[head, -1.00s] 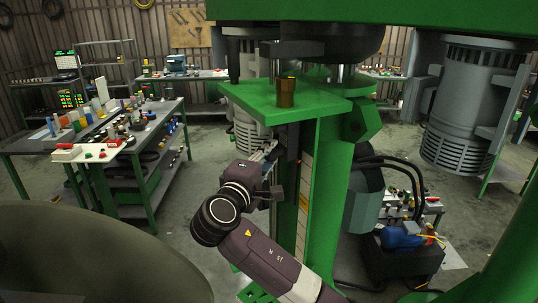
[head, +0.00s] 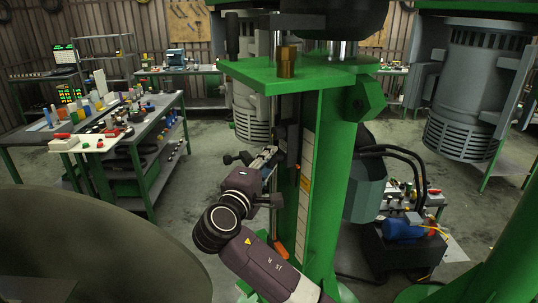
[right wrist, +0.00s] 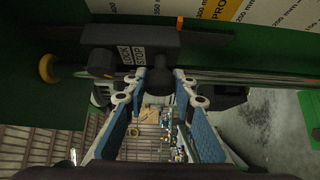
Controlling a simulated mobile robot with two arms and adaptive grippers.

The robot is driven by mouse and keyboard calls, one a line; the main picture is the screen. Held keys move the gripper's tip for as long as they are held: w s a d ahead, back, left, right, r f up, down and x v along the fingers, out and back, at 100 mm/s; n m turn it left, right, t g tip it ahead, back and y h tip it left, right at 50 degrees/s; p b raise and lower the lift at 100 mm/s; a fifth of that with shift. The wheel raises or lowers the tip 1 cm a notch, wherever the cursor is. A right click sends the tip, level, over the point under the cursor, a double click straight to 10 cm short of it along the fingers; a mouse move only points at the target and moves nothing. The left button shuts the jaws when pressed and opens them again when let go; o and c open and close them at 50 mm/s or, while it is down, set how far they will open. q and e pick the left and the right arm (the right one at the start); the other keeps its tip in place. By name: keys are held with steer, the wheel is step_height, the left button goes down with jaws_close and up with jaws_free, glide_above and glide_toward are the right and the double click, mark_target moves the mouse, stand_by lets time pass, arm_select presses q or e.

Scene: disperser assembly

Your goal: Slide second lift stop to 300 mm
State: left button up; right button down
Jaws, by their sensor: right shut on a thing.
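The lift stop is a black block (right wrist: 120,38) with a "LOCK STOP" label in the right wrist view. It sits on a metal rod (right wrist: 250,79) beside a white millimetre scale (right wrist: 260,12). A small orange pointer (right wrist: 180,23) stands at the block's edge, near the 300 mm marking. My right gripper (right wrist: 160,82), also in the head view (head: 266,157), is shut on the stop's dark knob, partly hidden by the fingers. In the head view the scale (head: 304,190) runs down the green column (head: 327,170). My left gripper is not in view.
A green plate (head: 325,72) with a brass fitting (head: 287,62) overhangs my right gripper. A black box with a blue part (head: 402,229) and hoses stand right of the column. A crowded workbench (head: 110,140) is at left, with open floor between.

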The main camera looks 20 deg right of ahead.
step_height(320, 180, down, 2)
steer(key=shift+f, duration=0.2)
steer(key=shift+r, duration=0.1)
steer(key=c, duration=1.6)
jaws_free()
steer(key=shift+r, duration=0.1)
steer(key=shift+a, duration=0.1)
steer(key=v, duration=1.2)
steer(key=shift+c, duration=0.7)
